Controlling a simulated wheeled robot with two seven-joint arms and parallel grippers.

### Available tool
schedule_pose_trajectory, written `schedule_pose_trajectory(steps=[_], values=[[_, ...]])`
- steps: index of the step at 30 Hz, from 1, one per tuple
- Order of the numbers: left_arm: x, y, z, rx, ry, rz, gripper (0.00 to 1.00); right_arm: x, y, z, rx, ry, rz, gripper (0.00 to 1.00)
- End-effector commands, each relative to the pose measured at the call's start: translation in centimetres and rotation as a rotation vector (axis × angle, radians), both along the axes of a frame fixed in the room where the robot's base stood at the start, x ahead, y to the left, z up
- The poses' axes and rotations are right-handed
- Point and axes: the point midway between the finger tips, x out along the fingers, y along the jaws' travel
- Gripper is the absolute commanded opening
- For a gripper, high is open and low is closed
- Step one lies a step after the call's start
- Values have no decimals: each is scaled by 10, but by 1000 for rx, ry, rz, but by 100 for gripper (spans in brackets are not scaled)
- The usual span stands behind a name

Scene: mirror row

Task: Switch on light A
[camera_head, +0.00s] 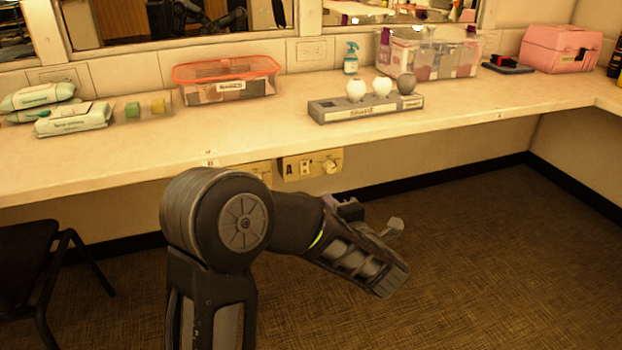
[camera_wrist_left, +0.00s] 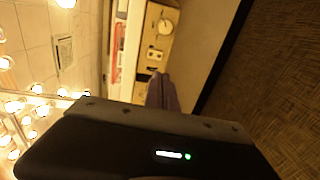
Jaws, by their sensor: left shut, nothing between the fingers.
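A cream switch panel (camera_head: 297,168) with sockets or switches and a round knob (camera_head: 329,167) is on the wall below the counter. A second panel (camera_head: 259,171) shows beside it, partly hidden by my left arm. The knob panel also shows in the left wrist view (camera_wrist_left: 151,62). My left gripper (camera_wrist_left: 161,78) is shut and empty, its fingers pointing toward that panel; I cannot tell whether they touch it. In the head view the hand is below and in front of the counter. I cannot tell which lamp is light A. My right gripper is not in view.
The counter (camera_head: 480,130) holds wipes packs (camera_head: 75,119), a red-lidded box (camera_head: 228,80), a grey tray (camera_head: 330,115) with balls, a clear bin (camera_head: 425,58) and a pink case (camera_head: 558,48). A black chair (camera_head: 40,262) stands left. Several bulbs (camera_wrist_left: 37,89) glow in the wrist view.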

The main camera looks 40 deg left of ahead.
Motion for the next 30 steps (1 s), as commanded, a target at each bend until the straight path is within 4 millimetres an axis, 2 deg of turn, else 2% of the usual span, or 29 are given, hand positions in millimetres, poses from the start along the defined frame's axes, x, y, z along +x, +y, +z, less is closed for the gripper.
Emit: schedule_pose_trajectory(steps=[8,24,30], values=[[9,13,-3,0,0,2,0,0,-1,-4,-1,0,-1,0],[65,94,-17,2,0,2,0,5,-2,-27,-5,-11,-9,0],[77,111,-18,1,2,-1,0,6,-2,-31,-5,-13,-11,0]])
